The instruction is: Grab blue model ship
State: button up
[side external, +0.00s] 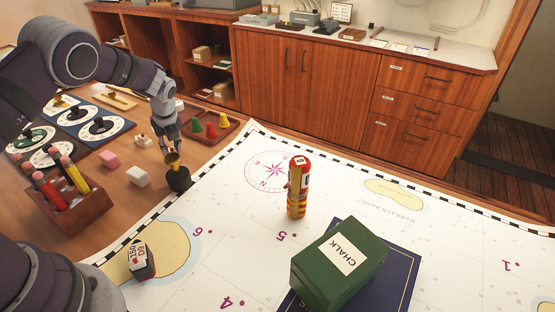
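I cannot make out a blue model ship in the side external view. My gripper (171,146) points down at the left of the picture, just above a small brass-coloured piece (174,161) on a dark round base (178,180). Whether its fingers touch that piece, and whether they are open or shut, is too small to tell. A small white and red piece (142,140) lies left of the gripper. A wooden tray (232,125) with green, red and yellow cone-shaped pieces stands right of and behind it.
A pink block (110,159) and a white block (138,177) lie left of the gripper. A pencil holder (80,212) stands nearer. The chart (335,190) holds a red and yellow cylinder (298,188), a green chalk box (338,265) and a dark labelled block (141,262).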

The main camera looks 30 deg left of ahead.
grip_shut()
